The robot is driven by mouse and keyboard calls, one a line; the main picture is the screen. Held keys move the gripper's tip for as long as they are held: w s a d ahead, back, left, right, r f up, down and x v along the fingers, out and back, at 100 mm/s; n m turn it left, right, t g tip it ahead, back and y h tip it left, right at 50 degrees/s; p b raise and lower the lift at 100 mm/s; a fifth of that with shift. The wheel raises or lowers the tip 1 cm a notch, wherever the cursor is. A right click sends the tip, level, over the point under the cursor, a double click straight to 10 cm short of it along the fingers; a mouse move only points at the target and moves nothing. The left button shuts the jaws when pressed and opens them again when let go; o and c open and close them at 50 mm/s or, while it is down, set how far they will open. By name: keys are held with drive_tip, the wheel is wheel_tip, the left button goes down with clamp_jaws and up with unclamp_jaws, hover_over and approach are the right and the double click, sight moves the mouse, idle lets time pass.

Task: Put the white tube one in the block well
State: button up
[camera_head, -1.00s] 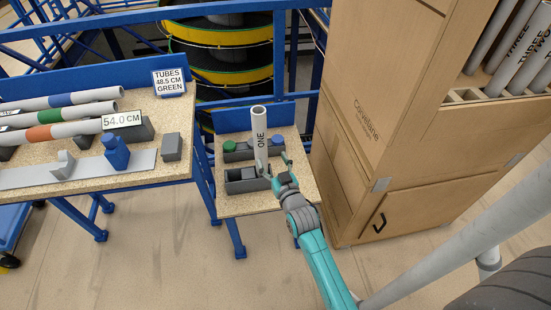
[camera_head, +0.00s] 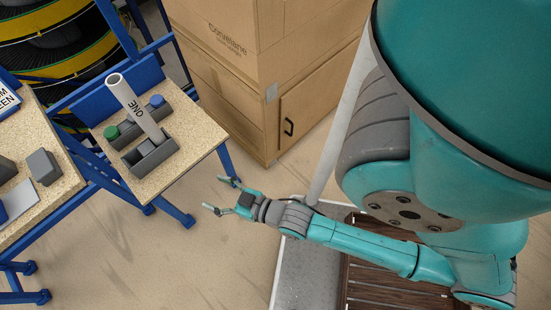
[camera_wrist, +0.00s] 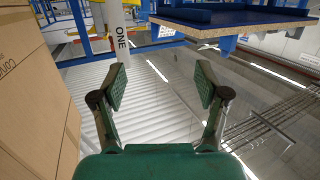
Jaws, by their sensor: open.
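The white tube marked ONE (camera_head: 133,100) stands on the small table, its open end up. Its lower end goes into the grey front block (camera_head: 136,169), near a well; how deep it sits cannot be told. My gripper (camera_head: 213,193) is open and empty, out past the table's right edge and apart from the tube.
A rear grey block carries a green piece (camera_head: 111,132) and a blue piece (camera_head: 157,100). The small table (camera_head: 196,145) has bare surface at right. A tall cardboard-like cabinet (camera_head: 235,85) stands behind. Another table (camera_head: 50,200) is at left. Floor between table and gripper is clear.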

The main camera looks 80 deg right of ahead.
drive_tip(key=s+a+r+y, duration=0.1)
drive_tip(key=s+a+r, duration=0.1)
drive_tip(key=s, duration=0.3)
drive_tip(key=s+a+r+n+y, duration=0.1)
drive_tip(key=s+r, duration=0.2)
drive_tip(key=s, duration=0.3)
drive_tip(key=s+a+r+n+g+y, duration=0.1)
drive_tip(key=s+a+r, duration=0.1)
drive_tip(key=s, duration=0.3)
drive_tip(key=shift+s+a+r, duration=0.35)
drive_tip(key=shift+s+r, duration=0.05)
drive_tip(key=shift+r, duration=0.35)
